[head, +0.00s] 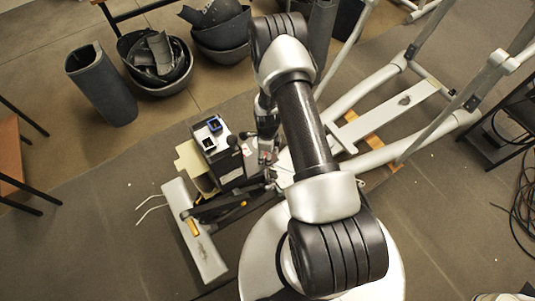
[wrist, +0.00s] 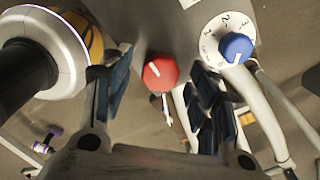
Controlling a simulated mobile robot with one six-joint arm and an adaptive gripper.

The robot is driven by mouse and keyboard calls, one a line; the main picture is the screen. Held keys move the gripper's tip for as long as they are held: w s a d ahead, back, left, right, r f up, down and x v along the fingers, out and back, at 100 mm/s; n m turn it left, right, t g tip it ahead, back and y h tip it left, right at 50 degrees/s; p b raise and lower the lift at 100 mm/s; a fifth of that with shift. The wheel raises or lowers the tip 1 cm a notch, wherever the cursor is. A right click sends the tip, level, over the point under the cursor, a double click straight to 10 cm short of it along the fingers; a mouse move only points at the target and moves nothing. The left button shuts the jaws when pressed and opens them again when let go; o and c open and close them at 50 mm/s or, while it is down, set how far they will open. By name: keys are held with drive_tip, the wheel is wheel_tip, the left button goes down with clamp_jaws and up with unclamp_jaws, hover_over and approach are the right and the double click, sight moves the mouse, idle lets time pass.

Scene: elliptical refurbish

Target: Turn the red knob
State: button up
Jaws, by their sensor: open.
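The red knob (wrist: 160,72) shows in the wrist view on the edge of a grey panel (wrist: 165,25), with a pale pointer line on its face. My gripper (wrist: 158,80) is open, one dark finger to the left and one to the right of the red knob. The knob appears between the fingertips, but I cannot tell whether the fingers reach around it or touch it. In the head view my gripper (head: 266,158) is beside the dark box-shaped unit (head: 231,168); the red knob cannot be made out there.
A blue knob (wrist: 236,47) on a white numbered dial is close to the right finger. A black cylinder with a white ring (wrist: 75,50) is at left. In the head view, a pale elliptical frame (head: 385,122) stands right, and dark bins (head: 158,85) stand at the back.

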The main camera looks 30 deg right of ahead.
drive_tip(key=shift+c, duration=0.4)
drive_tip(key=c, duration=1)
